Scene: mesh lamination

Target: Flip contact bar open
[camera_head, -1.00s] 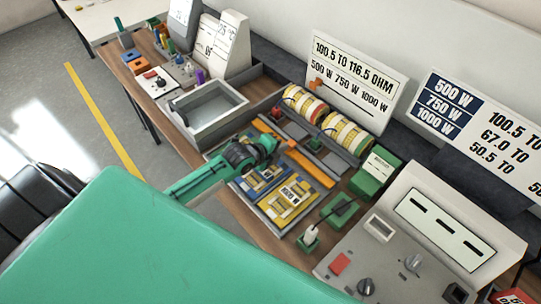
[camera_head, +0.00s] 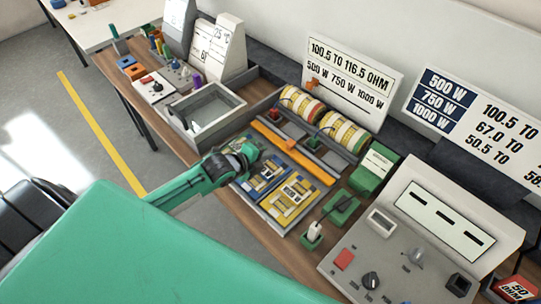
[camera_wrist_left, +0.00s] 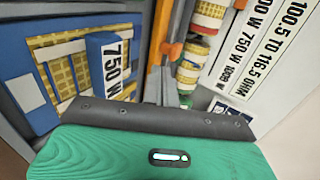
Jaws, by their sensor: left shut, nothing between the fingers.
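The contact bar, which I take to be the long orange bar (camera_head: 303,160), lies across the fixture behind the mesh plates. In the left wrist view, an orange upright strip (camera_wrist_left: 160,32), apparently the same bar, runs up from the gripper body. My left gripper (camera_head: 246,152) is shut and empty, at the left end of the blue and yellow mesh plates (camera_head: 290,198), just in front of the bar's left part. I cannot tell if it touches anything. A blue block labelled 750 W (camera_wrist_left: 110,62) shows in the left wrist view. My right gripper is not in view.
A grey open bin (camera_head: 205,108) is to the left. A green block (camera_head: 373,170) and a grey control panel (camera_head: 400,265) are to the right.

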